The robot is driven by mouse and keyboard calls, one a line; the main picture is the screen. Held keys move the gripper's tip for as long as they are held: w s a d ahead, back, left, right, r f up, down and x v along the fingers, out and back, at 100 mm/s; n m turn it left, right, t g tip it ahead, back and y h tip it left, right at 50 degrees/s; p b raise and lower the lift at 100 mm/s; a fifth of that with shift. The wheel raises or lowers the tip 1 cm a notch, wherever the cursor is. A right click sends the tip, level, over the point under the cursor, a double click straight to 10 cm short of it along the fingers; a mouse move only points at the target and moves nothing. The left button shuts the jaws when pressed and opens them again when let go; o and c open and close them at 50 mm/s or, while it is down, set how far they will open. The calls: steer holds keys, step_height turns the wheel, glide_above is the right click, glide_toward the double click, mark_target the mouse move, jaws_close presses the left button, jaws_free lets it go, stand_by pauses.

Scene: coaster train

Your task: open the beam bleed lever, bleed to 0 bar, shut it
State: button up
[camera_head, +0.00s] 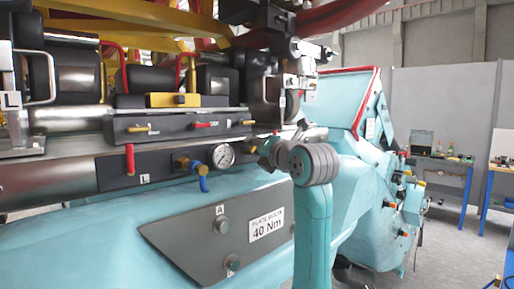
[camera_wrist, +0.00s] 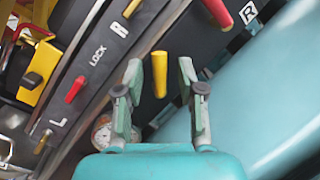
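A yellow lever (camera_wrist: 159,73) on the dark lower panel shows in the wrist view between my gripper's (camera_wrist: 160,68) fingertips. The fingers are open on either side of it, with gaps visible; how near they are in depth I cannot tell. No label on this lever is readable, so I cannot confirm that it is the beam bleed lever. In the head view my gripper (camera_head: 264,147) is at the panel's right part and hides this lever. A round white gauge (camera_head: 222,155) is just left of it; its reading is illegible. The gauge (camera_wrist: 102,132) is partly hidden in the wrist view.
A brass valve with a blue handle (camera_head: 202,184) is left of the gauge. Red levers stand by L (camera_head: 130,160) and R (camera_wrist: 217,12). The upper box has a red LOCK lever (camera_wrist: 75,90) between yellow ones. A grey torque plate (camera_head: 185,232) is below.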

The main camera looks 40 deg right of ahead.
jaws_close()
steer(key=shift+m, duration=0.3)
steer(key=m, duration=0.2)
steer(key=m+g, duration=0.1)
steer(key=shift+d+f+m+y, duration=0.3)
steer(key=shift+f+m, duration=0.05)
steer(key=shift+m, duration=0.05)
steer(key=shift+d+f+m+g+y, duration=0.1)
steer(key=shift+f+m+g+y, duration=0.15)
steer(key=shift+m, duration=0.6)
steer(key=shift+f+m+g+y, duration=0.15)
steer(key=shift+m+y, duration=0.1)
steer(key=shift+m, duration=0.6)
jaws_free()
